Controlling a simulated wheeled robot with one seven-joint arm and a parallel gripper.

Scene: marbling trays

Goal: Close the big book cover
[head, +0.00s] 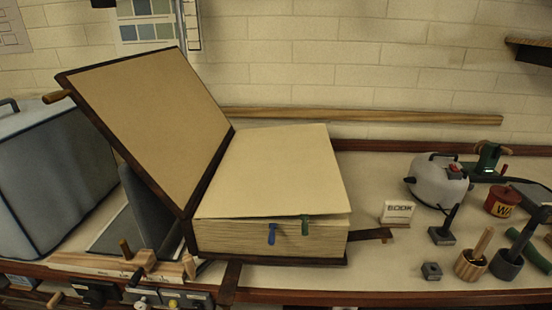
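The big book lies open on the bench. Its cover (150,115) is raised and tilted back to the left, with a tan inner face and a dark brown border. A wooden peg (57,97) sticks out from the cover's far left edge. The thick cream page block (275,175) lies flat to the right of the hinge, its top pages slightly lifted at the front. A blue tab (271,234) and a green tab (305,226) hang at its front. My gripper is not in view.
A grey-blue case (55,180) stands left, close to the cover. A "BOOK" sign (398,212), a grey-white machine (438,178), a red tin (502,203) and wooden and black pestle-like tools (474,260) stand right. A wooden strip (360,116) runs along the wall behind.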

